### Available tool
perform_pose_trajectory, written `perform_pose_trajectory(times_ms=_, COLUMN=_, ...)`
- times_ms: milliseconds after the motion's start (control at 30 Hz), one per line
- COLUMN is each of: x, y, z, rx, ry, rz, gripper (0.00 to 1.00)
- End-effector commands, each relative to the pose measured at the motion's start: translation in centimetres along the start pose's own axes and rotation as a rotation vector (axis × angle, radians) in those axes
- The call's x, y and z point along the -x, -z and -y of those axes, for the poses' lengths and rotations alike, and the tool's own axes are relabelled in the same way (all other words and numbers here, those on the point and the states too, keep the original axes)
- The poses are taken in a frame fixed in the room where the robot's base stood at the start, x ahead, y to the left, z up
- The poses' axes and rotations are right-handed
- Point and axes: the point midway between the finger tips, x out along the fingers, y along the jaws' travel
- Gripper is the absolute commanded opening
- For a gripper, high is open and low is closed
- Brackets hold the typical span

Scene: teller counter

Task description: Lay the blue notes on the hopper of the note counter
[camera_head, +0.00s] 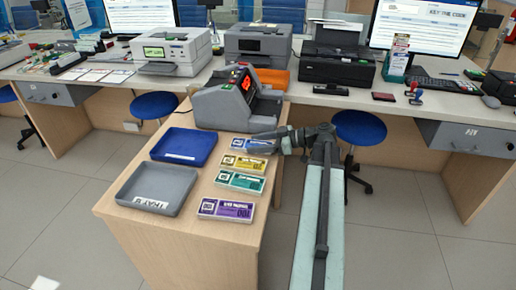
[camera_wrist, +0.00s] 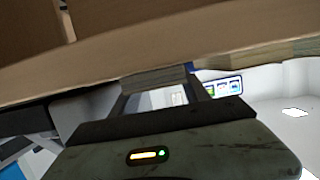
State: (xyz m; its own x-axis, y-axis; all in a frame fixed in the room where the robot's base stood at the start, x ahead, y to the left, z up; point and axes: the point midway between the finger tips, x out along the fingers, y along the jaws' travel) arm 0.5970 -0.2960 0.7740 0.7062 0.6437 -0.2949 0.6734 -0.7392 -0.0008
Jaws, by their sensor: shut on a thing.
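The blue notes (camera_head: 238,143) are a flat banded bundle at the back of a row of note bundles on the near wooden stand, partly covered by my gripper. My gripper (camera_head: 258,138) reaches in from the right and is shut on the blue notes. In the wrist view, a stack's layered edge (camera_wrist: 157,80) shows between my fingers, close to the wooden surface. Whether the bundle is clear of the surface cannot be told. The grey note counter (camera_head: 222,105), with a red lit display, stands just behind the bundles. Its hopper is hard to make out from here.
Yellow notes (camera_head: 242,163), teal notes (camera_head: 240,182) and purple notes (camera_head: 226,209) lie in front of the blue ones. A blue tray (camera_head: 184,147) and a grey tray (camera_head: 156,189) are to their left. An orange item (camera_head: 272,79) and printers stand behind the counter.

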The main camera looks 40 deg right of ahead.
Motion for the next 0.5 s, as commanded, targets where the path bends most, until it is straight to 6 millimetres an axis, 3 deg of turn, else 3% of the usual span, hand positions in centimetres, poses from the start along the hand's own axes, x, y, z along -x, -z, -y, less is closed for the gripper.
perform_pose_trajectory(times_ms=233, x=0.15, y=-0.33, z=-0.09, rx=-0.001, ry=-0.004, rz=0.000, gripper=0.14)
perform_pose_trajectory(times_ms=267, x=0.20, y=-0.23, z=-0.10, rx=-0.001, ry=-0.004, rz=0.000, gripper=0.59)
perform_pose_trajectory(times_ms=300, x=0.23, y=-0.17, z=-0.10, rx=-0.001, ry=-0.004, rz=0.000, gripper=0.71)
perform_pose_trajectory(times_ms=333, x=0.24, y=-0.17, z=-0.11, rx=-0.001, ry=-0.004, rz=0.000, gripper=0.76)
perform_pose_trajectory(times_ms=500, x=0.27, y=-0.17, z=-0.12, rx=-0.001, ry=-0.005, rz=0.000, gripper=0.76)
